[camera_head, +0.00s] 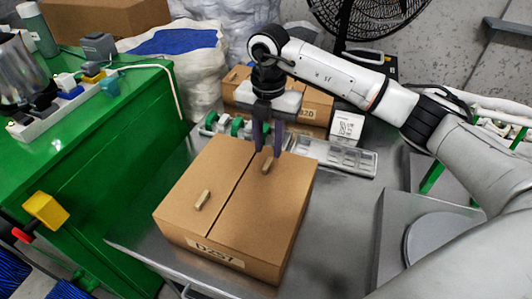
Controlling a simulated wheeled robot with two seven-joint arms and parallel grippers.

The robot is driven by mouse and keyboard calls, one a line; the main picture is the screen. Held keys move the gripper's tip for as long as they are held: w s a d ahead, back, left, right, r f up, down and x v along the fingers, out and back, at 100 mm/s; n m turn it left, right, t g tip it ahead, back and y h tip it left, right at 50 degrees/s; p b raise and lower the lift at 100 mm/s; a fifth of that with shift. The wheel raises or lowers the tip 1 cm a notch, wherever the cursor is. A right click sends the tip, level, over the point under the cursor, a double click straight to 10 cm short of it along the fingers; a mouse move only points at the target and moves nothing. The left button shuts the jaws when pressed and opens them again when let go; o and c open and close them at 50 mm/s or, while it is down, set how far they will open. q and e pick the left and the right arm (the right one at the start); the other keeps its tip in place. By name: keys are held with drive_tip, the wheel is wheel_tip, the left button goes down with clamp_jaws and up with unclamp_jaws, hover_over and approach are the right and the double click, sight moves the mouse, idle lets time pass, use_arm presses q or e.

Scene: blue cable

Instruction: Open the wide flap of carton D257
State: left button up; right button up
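Carton D257 (225,185) is a brown box on the grey metal table, with its label on the front face. Its top is closed, with a seam between two flaps. The left flap has a small tan tab (202,200); the right flap has another tan tab (268,165) near its far end. My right gripper (268,150) points down over the far end of the carton. Its two dark fingers are apart, with the right flap's tab at or just below their tips; contact is unclear. My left gripper is out of view.
A green workbench (95,150) with a power strip stands at the left.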

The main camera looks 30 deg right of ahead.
sight(267, 163)
wheel_tip(267, 163, down, 5)
drive_tip(key=shift+w+f, duration=0.1)
clamp_jaws()
idle(1.6)
